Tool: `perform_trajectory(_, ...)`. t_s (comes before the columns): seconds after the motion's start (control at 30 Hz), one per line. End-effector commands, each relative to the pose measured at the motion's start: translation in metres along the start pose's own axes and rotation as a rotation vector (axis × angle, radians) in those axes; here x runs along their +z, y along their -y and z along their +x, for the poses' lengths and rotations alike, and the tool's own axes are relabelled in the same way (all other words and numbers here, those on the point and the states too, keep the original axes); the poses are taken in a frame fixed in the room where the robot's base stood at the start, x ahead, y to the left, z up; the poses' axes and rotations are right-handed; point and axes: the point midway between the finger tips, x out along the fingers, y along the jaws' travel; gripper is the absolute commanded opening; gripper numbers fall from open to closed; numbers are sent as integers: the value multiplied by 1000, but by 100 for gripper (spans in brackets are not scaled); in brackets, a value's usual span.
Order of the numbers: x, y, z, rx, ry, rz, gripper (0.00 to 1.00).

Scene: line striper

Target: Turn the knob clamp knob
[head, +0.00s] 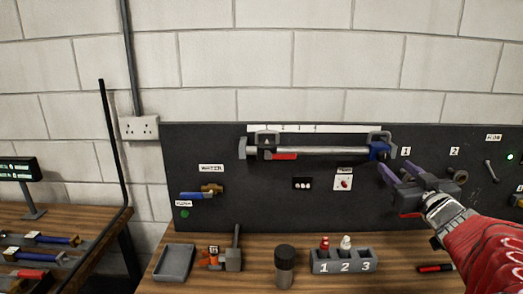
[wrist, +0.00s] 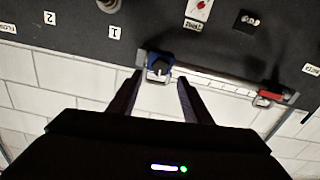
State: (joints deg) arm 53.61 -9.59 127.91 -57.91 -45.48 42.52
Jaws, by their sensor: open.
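A bar clamp (head: 320,150) is mounted across the upper part of the black board, with a silver bar, a red piece at its left and a blue head (head: 379,150) at its right. The blue head also shows in the wrist view (wrist: 151,64), with a dark knob (wrist: 158,69) on it. My gripper (head: 396,166) is open, just below and right of the blue head in the head view. In the wrist view its two fingers (wrist: 160,79) flank the knob in the picture; I cannot tell whether they touch it. The knob is hard to make out in the head view.
A red switch (head: 343,183) and a small black panel (head: 303,183) sit below the bar. A blue-handled valve (head: 197,194) is at the left. On the bench are a grey tray (head: 174,262), a dark cylinder (head: 285,267) and a numbered holder (head: 343,262).

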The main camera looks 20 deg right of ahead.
Motion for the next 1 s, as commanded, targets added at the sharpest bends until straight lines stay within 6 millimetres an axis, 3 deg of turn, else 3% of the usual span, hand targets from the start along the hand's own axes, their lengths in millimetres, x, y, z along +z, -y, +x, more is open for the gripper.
perform_trajectory(0.3,1,2,44,-3,2,1,45)
perform_trajectory(0.5,0,1,61,-3,0,0,45)
perform_trajectory(0.87,0,1,65,-2,1,1,45)
perform_trajectory(1.0,0,2,65,-2,1,1,36)
